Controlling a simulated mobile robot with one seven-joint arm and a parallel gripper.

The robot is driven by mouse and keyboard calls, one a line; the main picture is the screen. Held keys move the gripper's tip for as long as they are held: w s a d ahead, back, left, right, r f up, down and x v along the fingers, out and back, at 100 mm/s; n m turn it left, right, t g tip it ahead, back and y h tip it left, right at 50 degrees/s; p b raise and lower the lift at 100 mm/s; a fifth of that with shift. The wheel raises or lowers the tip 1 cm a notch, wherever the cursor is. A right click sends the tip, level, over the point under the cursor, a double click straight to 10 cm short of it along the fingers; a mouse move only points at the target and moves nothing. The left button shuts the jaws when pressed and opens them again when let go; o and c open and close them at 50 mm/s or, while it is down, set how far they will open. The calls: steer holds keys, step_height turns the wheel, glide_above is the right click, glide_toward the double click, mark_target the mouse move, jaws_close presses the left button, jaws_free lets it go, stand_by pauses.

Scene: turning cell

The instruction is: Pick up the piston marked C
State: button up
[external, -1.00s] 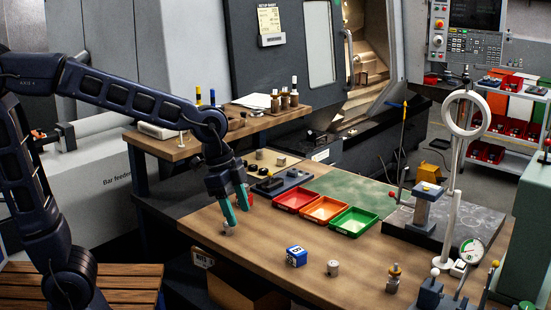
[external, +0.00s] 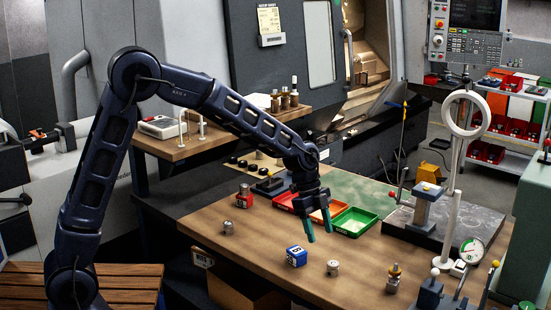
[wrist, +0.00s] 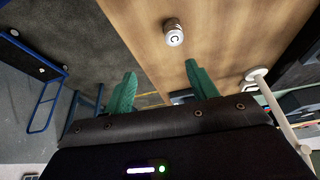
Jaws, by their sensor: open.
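A small metal piston marked C (wrist: 174,37) stands on the wooden table at the top of the wrist view, beyond my fingertips. It looks to be the grey piston (external: 333,268) near the table's front edge in the external view, where its letter is too small to read. My gripper (external: 319,234) is open and empty above the table, behind and slightly left of that piston, apart from it. In the wrist view my gripper (wrist: 161,76) shows two green fingers spread apart. Another grey piston (external: 228,228) stands at the table's left.
A blue block marked B (external: 296,256) sits close to the left of the piston. A brass-topped part (external: 393,279) stands to its right, and a red block (external: 244,197) at the far left. A green tray (external: 355,222) and a white magnifier stand (external: 452,190) are behind and right.

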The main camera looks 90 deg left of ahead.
mark_target(333, 263)
steer(key=w+f, duration=0.1)
steer(key=f, duration=0.1)
steer(key=w+f, duration=0.1)
steer(key=f, duration=0.2)
steer(key=w+f, duration=0.1)
steer(key=f, duration=0.1)
steer(key=shift+a+f, duration=0.1)
steer(key=shift+f, duration=0.15)
steer(key=shift+x, duration=2.7)
steer(key=shift+w+a, duration=0.15)
steer(key=shift+a, duration=0.05)
steer(key=c, duration=1.1)
steer(key=shift+r, duration=0.1)
steer(key=shift+r, duration=0.1)
